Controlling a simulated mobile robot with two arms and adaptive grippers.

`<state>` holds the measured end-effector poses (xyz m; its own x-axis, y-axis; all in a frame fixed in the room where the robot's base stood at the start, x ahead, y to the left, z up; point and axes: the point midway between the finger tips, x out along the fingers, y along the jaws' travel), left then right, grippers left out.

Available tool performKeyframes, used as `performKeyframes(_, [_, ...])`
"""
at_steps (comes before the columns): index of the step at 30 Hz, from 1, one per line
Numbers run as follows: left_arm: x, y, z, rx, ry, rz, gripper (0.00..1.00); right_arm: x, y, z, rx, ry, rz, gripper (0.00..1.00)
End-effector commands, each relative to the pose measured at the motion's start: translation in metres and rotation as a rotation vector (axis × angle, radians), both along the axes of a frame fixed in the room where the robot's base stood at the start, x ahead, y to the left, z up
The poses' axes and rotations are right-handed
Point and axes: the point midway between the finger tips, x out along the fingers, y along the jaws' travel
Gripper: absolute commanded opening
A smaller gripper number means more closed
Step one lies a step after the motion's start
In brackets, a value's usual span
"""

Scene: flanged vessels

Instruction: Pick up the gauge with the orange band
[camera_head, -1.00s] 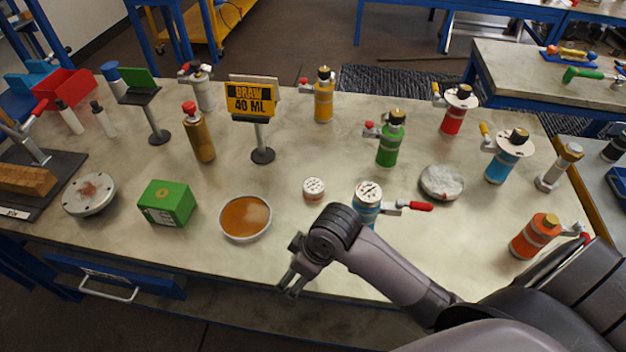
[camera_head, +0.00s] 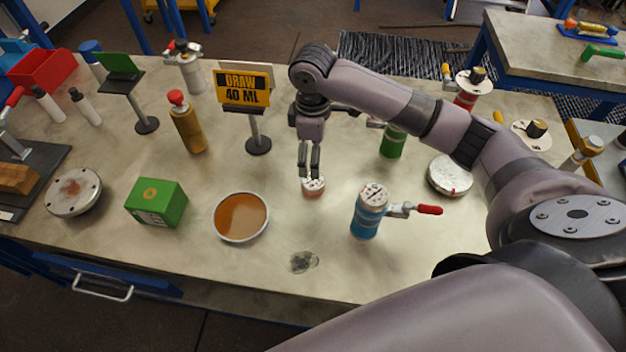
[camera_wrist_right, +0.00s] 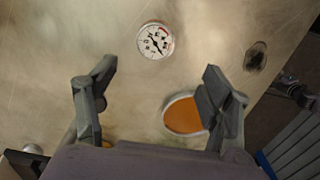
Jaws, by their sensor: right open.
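The gauge (camera_head: 314,190) is small and round, with a white dial and an orange-red band around its side. It lies face up on the bench, and my gripper's fingers partly overlap it in the head view. In the right wrist view the gauge (camera_wrist_right: 155,40) lies beyond the fingertips, between their lines. My right gripper (camera_head: 310,172) points down just above it, open and empty. Its two spread fingers also show in the wrist view (camera_wrist_right: 158,78). My left gripper is not in view.
A blue vessel (camera_head: 367,220) with a dial on top and a red-handled valve stands right of the gauge. A dish of orange liquid (camera_head: 240,217) lies to the left. A "DRAW 40 ML" sign (camera_head: 243,90) stands behind left.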

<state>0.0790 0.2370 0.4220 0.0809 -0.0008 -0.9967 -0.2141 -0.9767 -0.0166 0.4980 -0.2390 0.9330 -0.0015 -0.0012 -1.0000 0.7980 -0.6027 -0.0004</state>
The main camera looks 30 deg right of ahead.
Motion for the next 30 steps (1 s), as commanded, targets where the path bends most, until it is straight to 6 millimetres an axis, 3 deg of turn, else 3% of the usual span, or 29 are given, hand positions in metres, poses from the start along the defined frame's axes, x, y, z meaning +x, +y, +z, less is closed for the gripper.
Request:
performKeyframes(3, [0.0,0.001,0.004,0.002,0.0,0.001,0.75,-0.001,0.0,-0.026,0.0,0.003,0.0,0.74])
performKeyframes(9, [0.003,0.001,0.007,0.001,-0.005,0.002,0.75,0.0,0.001,-0.058,0.001,0.0,0.0,0.74])
performKeyframes(16, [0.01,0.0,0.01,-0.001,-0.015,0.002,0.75,0.001,-0.001,-0.073,0.0,0.0,0.0,0.74])
performKeyframes(24, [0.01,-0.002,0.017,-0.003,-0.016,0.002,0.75,0.005,-0.004,-0.112,0.0,0.0,0.0,0.74])
performKeyframes(30, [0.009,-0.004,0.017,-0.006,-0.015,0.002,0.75,0.005,-0.004,-0.119,0.0,-0.002,0.002,0.74])
